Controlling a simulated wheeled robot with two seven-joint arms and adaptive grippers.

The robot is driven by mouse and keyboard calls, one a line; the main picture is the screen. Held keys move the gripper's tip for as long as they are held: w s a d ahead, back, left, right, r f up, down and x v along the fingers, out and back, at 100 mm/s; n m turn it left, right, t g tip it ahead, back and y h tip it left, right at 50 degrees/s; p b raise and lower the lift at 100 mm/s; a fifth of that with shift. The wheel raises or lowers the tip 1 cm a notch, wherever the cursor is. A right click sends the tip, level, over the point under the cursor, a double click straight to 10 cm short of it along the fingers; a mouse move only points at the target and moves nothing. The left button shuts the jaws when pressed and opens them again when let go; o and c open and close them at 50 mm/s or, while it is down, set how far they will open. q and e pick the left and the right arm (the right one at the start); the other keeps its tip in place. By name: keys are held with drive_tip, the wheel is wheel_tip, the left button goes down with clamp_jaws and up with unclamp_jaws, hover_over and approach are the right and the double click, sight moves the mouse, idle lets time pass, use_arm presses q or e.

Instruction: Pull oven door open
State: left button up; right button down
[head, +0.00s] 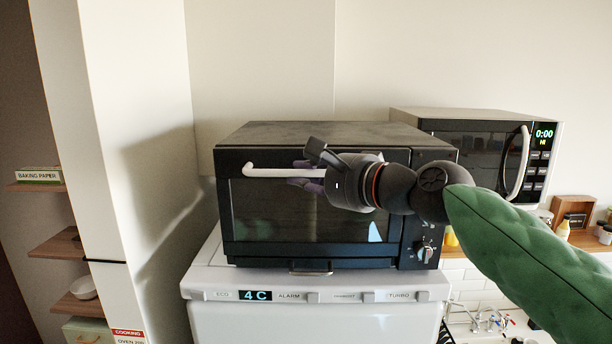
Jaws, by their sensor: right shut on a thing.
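The black countertop oven (300,215) stands on a white appliance, with its dark glass door facing me. The door looks closed. A white bar handle (268,172) runs across the top of the door, and its left end is in plain view. My right gripper (302,174), at the end of an arm from the right, is shut on the right part of this handle. The gripper body hides the handle's right end. My left gripper is not in view.
A white appliance (270,318) with a "4 C" display is under the oven. A microwave (480,150) stands behind at the right. A white wall edge (120,150) and wooden shelves (55,245) are at the left. Space before the door looks free except for my arm.

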drive_tip(key=s+f+n+t+y+b, duration=0.3)
drive_tip(key=s+f+b, duration=1.1)
drive_tip(key=b, duration=2.7)
drive_tip(key=shift+s+f+n+y, duration=0.35)
drive_tip(key=shift+f+n+y, duration=1.2)
drive_tip(key=shift+n, duration=0.95)
drive_tip(key=c, duration=1.1)
unclamp_jaws()
drive_tip(key=shift+s, duration=0.1)
